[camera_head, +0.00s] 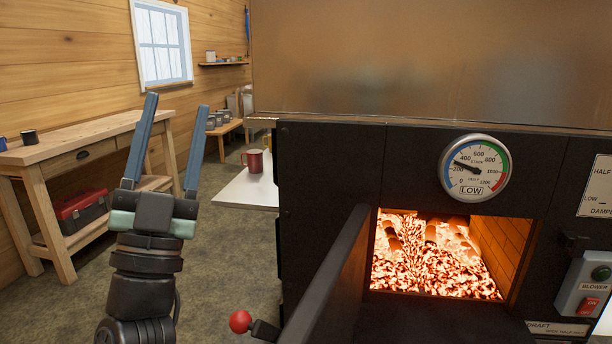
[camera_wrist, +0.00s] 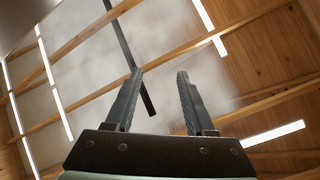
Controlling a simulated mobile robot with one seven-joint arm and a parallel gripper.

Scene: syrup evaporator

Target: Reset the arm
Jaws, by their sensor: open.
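My gripper (camera_head: 176,145) points upward at the left of the head view, with its two long grey-blue fingers spread apart and nothing between them. My black arm rises below it from the bottom edge. In the wrist view my gripper (camera_wrist: 158,78) is also open and empty, with the wooden roof beams and light strips behind it. It touches nothing in either view.
The black evaporator firebox (camera_head: 330,160) fills the right, its door (camera_head: 335,270) swung open toward me with a red knob (camera_head: 240,321). Embers (camera_head: 430,262) glow inside. A dial gauge (camera_head: 474,168) reads low. A workbench (camera_head: 85,140) stands left; a red mug (camera_head: 255,161) sits on a white table.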

